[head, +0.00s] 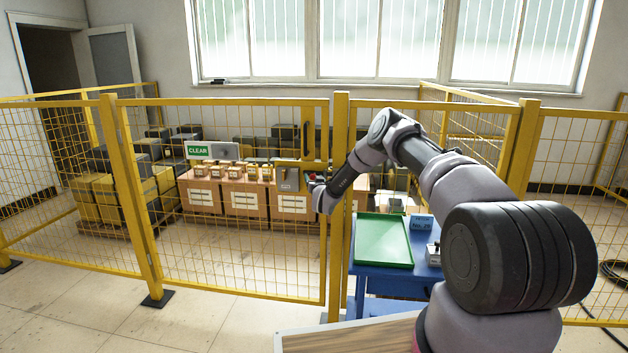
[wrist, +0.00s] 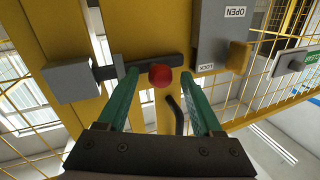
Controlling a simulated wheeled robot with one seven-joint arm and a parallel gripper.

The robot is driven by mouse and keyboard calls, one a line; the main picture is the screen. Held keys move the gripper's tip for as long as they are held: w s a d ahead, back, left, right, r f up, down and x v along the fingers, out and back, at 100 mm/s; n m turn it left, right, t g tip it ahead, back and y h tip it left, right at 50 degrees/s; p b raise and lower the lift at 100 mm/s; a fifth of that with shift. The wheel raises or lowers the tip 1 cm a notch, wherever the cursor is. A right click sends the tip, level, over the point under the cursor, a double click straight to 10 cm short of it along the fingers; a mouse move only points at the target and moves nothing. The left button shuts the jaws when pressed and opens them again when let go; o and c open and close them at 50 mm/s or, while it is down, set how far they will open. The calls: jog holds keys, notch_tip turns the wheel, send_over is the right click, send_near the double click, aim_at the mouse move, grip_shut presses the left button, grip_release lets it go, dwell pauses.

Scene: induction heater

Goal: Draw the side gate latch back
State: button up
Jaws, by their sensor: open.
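The yellow mesh side gate (head: 225,103) stands in line with the fence in the head view. Its latch shows in the wrist view as a dark bar (wrist: 143,63) with a round red knob (wrist: 160,76). The bar runs between a grey block (wrist: 70,80) at left and a grey housing (wrist: 217,35) marked OPEN and LOCK at right. My gripper (wrist: 159,86) is open, with its green fingers on either side of the knob. Contact with the knob cannot be told. In the head view, my wrist hides much of the latch beside the grey plate (head: 289,180).
A blue table (head: 425,285) with a green tray (head: 383,240) stands right of the gate post (head: 338,230). Boxes and crates (head: 245,200) stand behind the mesh. A dark curved handle (wrist: 176,113) lies near my fingers. A CLEAR sign (head: 198,150) hangs at left.

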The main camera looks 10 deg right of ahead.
jog(key=shift+c, duration=0.4)
grip_shut()
dwell(1.1)
